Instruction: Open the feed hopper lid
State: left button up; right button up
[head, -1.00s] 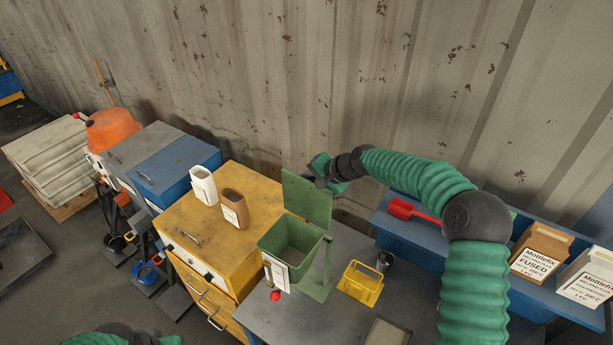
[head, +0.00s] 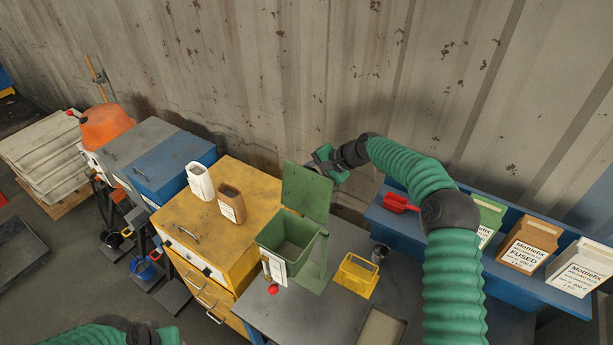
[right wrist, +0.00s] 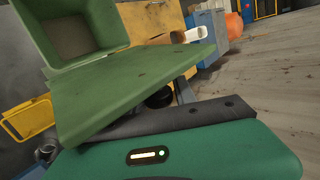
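The green feed hopper (head: 268,249) stands on the grey table with its top uncovered, and I see into its empty-looking inside. Its flat green lid (head: 306,192) stands up steeply at the hopper's back edge. In the right wrist view the lid (right wrist: 130,92) fills the middle, with the open hopper (right wrist: 72,32) beyond it. My right gripper (head: 322,166) is beside the lid's upper right edge, on its far side, partly hidden by it. I cannot tell whether it touches the lid or how its fingers stand. Part of my left arm shows at the bottom left; its fingers do not.
A yellow basket (head: 356,274) and a dark cup (head: 380,253) stand right of the hopper. A yellow cabinet (head: 215,222) with two containers is on the left. A blue shelf (head: 400,226) holds a red scoop (head: 398,203) and several bags. The corrugated wall is behind.

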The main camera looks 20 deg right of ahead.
jog(key=o, duration=0.4)
jog(key=shift+c, duration=0.2)
jog(key=shift+s+d+r+b, duration=0.15)
jog(key=shift+d+b, duration=0.1)
jog(key=shift+b, duration=0.05)
jog(key=b+v, duration=0.6)
jog(key=v, duration=1)
jog(key=shift+r, duration=0.1)
